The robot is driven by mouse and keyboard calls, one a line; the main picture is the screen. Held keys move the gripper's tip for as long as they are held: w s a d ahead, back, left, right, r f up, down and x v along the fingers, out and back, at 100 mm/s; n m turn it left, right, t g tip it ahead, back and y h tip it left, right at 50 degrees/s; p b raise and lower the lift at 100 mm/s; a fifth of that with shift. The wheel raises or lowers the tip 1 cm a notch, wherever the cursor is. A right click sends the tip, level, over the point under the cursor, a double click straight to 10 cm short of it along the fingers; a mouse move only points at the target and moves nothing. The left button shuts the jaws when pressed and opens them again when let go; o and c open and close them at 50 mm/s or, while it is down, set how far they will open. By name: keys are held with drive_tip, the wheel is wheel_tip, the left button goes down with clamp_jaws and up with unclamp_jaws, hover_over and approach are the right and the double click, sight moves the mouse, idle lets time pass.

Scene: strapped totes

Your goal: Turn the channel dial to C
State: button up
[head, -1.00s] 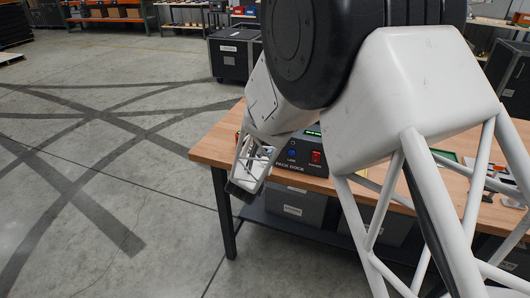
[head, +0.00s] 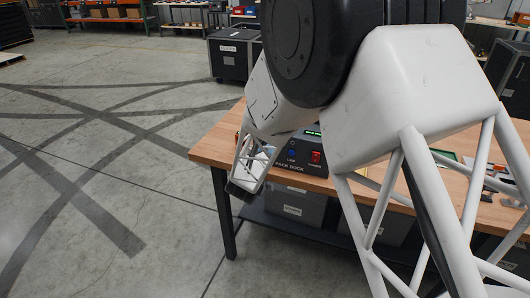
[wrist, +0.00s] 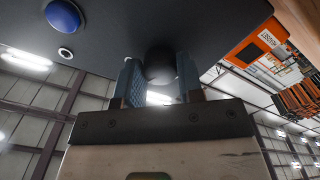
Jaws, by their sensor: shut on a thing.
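The dark control panel of the pack dock (head: 292,171) stands on the wooden workbench in the head view. A round black dial (wrist: 161,61) shows on the panel's underside-looking face in the wrist view. My gripper (wrist: 159,82) has its two blue pads on either side of the dial and is shut on it. The dial's markings and pointer do not show, so I cannot tell which letter it is set to. In the head view my own arm hides the dial and the fingertips.
A blue button (wrist: 63,15) is on the same panel, left of the dial in the wrist view. A red power switch (head: 316,157) is also on the panel. The workbench (head: 215,150) has tools at its right. Grey totes (head: 292,205) sit on the shelf below.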

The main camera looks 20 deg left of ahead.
idle(0.4)
drive_tip(key=o, duration=0.9)
drive_tip(key=shift+s, duration=3.95)
